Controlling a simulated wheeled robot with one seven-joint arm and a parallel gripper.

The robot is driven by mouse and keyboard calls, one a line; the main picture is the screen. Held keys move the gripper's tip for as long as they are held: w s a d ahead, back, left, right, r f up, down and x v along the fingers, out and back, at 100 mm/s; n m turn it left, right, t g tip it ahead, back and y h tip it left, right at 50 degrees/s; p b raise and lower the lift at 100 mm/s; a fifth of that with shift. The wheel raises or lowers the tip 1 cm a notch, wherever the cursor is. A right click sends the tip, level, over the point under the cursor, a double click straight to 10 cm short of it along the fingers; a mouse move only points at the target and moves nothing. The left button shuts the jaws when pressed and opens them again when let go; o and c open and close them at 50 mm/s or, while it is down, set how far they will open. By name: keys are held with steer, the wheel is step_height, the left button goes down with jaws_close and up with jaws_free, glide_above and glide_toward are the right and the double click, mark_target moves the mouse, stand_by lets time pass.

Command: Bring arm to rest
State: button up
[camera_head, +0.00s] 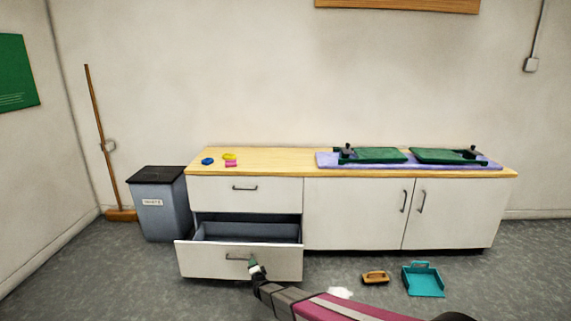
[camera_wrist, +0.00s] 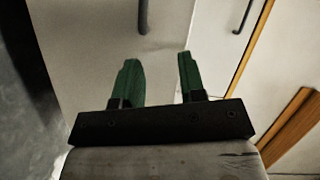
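My gripper (camera_head: 254,265) is in front of the open lower drawer (camera_head: 215,263), just right of its dark handle (camera_head: 236,259). In the wrist view my gripper (camera_wrist: 162,70) shows two green fingers spread apart with nothing between them. A dark handle (camera_wrist: 143,14) lies beyond the fingertips there, with a visible gap. My arm (camera_head: 320,303) reaches in from the lower right of the head view. The inside of the lower drawer (camera_head: 247,233) looks empty where it shows.
The upper drawer (camera_head: 270,195) and cabinet doors (camera_head: 350,212) are closed. A grey bin (camera_head: 160,215) stands left of the cabinet.

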steer(key=s+d+r+n+g+h, duration=0.2)
steer(key=s+d+r+n+g, duration=0.15)
steer(key=d+r, duration=0.5)
steer(key=s+d+r+n+g+h, duration=0.2)
steer(key=s+d+r+g, duration=0.25)
steer(key=d, duration=0.75)
steer(key=s+d+r+n+g, duration=0.1)
steer(key=s+d+r+g, duration=0.1)
steer(key=s+d+r, duration=0.2)
steer(key=s+d+r+n+g+h, duration=0.1)
steer(key=s+d+r, duration=0.4)
steer(key=s, duration=0.6)
steer(key=s+d+r+n+g, duration=0.3)
steer(key=s+d+r+g, duration=0.2)
steer(key=s+d, duration=0.2)
steer(key=shift+s+h, duration=0.4)
steer(key=shift+s, duration=0.35)
steer(key=shift+d, duration=0.1)
